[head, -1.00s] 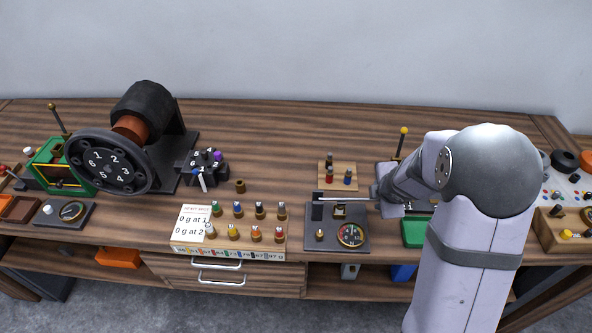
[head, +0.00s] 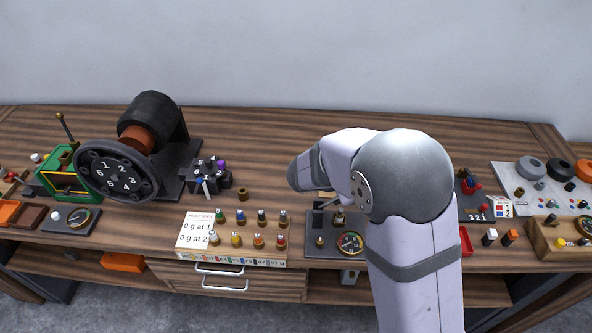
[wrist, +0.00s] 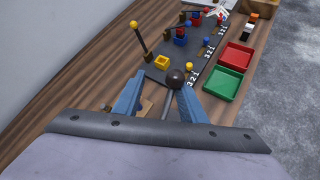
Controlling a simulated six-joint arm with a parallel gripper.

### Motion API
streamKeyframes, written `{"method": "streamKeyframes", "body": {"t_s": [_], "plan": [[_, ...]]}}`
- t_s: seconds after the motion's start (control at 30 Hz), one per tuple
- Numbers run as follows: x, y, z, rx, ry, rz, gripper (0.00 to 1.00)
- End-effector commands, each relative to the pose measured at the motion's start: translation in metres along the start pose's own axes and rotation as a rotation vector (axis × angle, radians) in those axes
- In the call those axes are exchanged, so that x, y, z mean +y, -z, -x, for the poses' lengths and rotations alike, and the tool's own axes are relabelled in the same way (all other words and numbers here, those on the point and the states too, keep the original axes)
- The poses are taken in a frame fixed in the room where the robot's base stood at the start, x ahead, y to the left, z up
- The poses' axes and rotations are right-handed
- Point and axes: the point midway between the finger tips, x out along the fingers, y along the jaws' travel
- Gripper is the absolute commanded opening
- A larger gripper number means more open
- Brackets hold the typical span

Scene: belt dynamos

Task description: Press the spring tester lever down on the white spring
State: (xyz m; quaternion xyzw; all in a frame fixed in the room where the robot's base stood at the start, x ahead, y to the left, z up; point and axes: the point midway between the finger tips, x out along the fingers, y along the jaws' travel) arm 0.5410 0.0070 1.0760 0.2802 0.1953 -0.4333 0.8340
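The spring tester (head: 312,251) is a dark plate with a round dial gauge (head: 350,242) and a bar lever, partly hidden behind my arm in the head view. A small brass piece with a pale top (head: 339,217) stands on it; I cannot tell whether it is the white spring. In the wrist view, the lever's dark ball knob (wrist: 175,78) shows near the tip of the right finger. My gripper (wrist: 160,84) is open, with its blue fingers either side of the knob's stalk. I cannot tell whether it touches. In the head view my fingers are hidden.
A rack of several colour-capped springs (head: 232,258) stands left of the tester. In the wrist view, a rod with a yellow ball (wrist: 134,24), a dark numbered board (wrist: 190,62), and green (wrist: 225,82) and red (wrist: 236,55) trays lie beyond my fingers.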

Motion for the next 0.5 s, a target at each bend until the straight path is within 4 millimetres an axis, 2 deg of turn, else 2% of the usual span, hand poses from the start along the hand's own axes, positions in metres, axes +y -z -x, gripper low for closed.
{"method": "streamKeyframes", "body": {"t_s": [0.03,0.2,0.5], "plan": [[0.010,-0.004,0.010,-0.040,-0.007,0.028,0.33],[0.023,-0.003,0.030,-0.164,0.004,0.109,0.33],[0.047,0.012,0.064,-0.396,0.027,0.260,0.33]]}}
